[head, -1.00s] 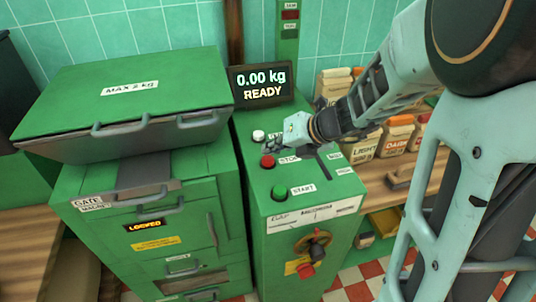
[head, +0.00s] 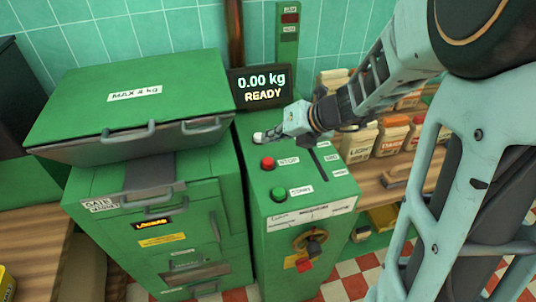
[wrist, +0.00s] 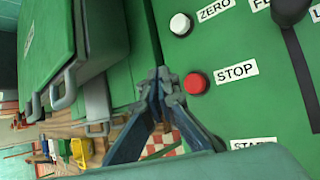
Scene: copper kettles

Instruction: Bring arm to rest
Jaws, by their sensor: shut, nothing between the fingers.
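My gripper (head: 272,134) is shut and empty. In the head view it hangs over the top of the green control console (head: 312,222), close to the white button (head: 258,138). In the wrist view my gripper's fingertips (wrist: 165,84) meet just left of the red STOP button (wrist: 195,83), and the white ZERO button (wrist: 180,24) shows above them. I cannot tell how high the fingertips are over the panel. My arm reaches in from the right side of the head view. The red button (head: 268,164) and the green button (head: 278,194) are uncovered.
A display (head: 262,87) reading 0.00 kg READY stands behind the console. A green machine (head: 160,230) with a closed lid (head: 135,92) is at left. A black lever (head: 318,158) rises beside the buttons. Labelled containers (head: 391,136) stand on a wooden counter at right.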

